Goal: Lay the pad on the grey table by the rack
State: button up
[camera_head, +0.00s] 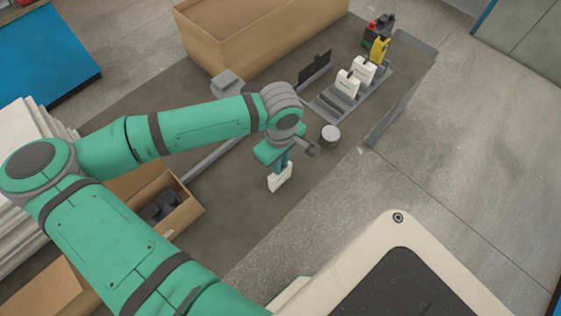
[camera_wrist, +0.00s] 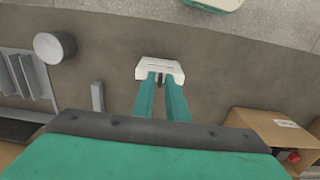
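A white notched block (camera_head: 280,178), which I take to be the pad, is upright at the tips of my gripper (camera_head: 279,168). In the wrist view the block (camera_wrist: 160,66) lies across both fingertips, and my gripper (camera_wrist: 161,84) looks shut on its dark middle part. I cannot tell whether its lower edge touches the grey table (camera_head: 245,215). The grey slotted rack (camera_head: 327,109) stands further back and right on the table. Two similar white blocks (camera_head: 347,83) (camera_head: 363,70) and a yellow one (camera_head: 380,49) stand in it. The rack also shows at left in the wrist view (camera_wrist: 36,75).
A grey cylinder (camera_head: 330,132) stands between my gripper and the rack. A black panel (camera_head: 315,67) stands behind the rack. A big cardboard box (camera_head: 225,52) is at the back. A small box (camera_head: 188,211) with dark pieces is at left. Bare table lies around the block.

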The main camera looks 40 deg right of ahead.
jog(key=shift+o, duration=0.5)
jog(key=shift+r, duration=0.2)
notch_tip(320, 180, up, 12)
